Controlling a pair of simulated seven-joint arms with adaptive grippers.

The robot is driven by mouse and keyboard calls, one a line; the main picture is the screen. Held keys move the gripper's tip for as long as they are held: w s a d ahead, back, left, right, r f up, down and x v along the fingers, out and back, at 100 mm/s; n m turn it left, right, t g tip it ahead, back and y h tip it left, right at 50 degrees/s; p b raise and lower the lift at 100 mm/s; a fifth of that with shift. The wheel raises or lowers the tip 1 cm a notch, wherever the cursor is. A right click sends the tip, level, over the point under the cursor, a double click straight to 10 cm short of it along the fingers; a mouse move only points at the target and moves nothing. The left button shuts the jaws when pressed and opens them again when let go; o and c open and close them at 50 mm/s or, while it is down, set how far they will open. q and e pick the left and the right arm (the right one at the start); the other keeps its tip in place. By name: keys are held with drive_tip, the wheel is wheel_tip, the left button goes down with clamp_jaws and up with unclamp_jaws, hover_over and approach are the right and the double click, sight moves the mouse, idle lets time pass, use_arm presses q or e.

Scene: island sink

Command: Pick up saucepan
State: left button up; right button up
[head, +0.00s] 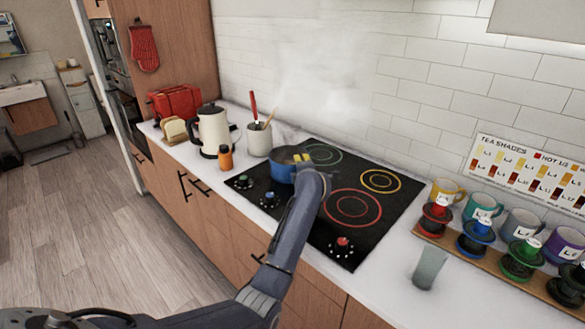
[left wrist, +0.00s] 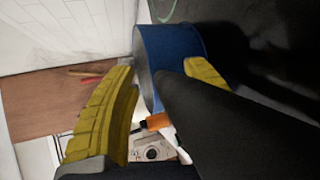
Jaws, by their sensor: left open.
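In the left wrist view the pan's blue side (left wrist: 178,52) is just beyond the fingers. A thick black handle (left wrist: 205,115) runs from the pan between the two spread yellow fingers of my left gripper (left wrist: 163,76). I cannot tell whether either finger touches it. My right gripper is not in view.
A utensil crock (head: 258,140), an orange bottle (head: 225,158) and a kettle (head: 214,132) stand left of the cooktop. Steam rises behind.

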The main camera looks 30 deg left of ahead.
use_arm(q)
drive_tip(key=shift+w+a, duration=0.1)
drive_tip(key=shift+w, duration=0.05)
drive_tip(key=shift+o, duration=0.2)
clamp_jaws()
idle(0.3)
